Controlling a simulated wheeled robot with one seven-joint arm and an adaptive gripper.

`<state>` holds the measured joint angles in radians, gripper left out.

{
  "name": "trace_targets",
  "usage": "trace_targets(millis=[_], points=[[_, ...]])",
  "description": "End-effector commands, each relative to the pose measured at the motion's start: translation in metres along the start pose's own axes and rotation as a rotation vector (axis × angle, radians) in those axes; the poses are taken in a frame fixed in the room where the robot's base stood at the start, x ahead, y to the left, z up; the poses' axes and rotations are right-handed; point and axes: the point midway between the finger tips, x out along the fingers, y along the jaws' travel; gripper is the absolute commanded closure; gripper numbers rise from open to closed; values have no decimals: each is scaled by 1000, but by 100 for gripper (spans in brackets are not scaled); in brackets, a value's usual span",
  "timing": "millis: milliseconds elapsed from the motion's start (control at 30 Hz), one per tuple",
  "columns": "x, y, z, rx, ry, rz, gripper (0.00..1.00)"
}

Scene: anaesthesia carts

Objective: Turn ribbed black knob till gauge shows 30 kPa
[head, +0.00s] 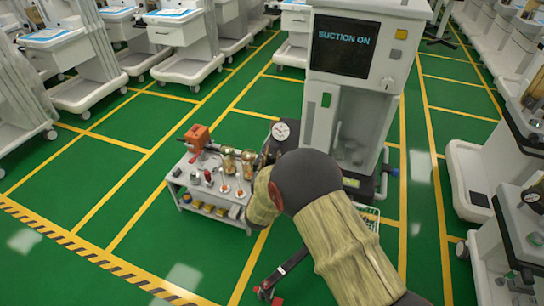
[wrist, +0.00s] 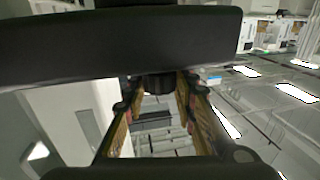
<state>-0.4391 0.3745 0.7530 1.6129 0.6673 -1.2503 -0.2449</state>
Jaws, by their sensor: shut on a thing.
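The round white gauge (head: 281,131) stands at the left side of the tall grey machine (head: 318,112) in the head view. Its needle is too small to read. My arm hides the area just below the gauge, so the knob cannot be made out there. In the wrist view, my gripper (wrist: 158,94) has its two fingers on either side of a dark round piece, the black knob (wrist: 158,83), and is shut on it. Its ribs are not clear. The gauge cannot be made out in the wrist view.
The machine's screen (head: 343,47) reads "SUCTION ON". A small grey cart (head: 213,212) with brass fittings and an orange block (head: 197,136) stands close left of my arm. White carts (head: 181,50) line the back and right. Green floor is free at left.

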Motion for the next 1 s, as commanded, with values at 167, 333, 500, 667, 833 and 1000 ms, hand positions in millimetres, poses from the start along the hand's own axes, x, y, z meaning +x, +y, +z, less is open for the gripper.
trace_targets(millis=[167, 333, 500, 667, 833, 1000], points=[[-1, -1, 0, 1, -1, 42, 98], [-1, 0, 0, 1, -1, 44, 98], [0, 0, 0, 1, -1, 44, 69], [0, 0, 0, 1, -1, 44, 60], [0, 0, 0, 1, -1, 43, 54], [0, 0, 0, 1, -1, 43, 54]])
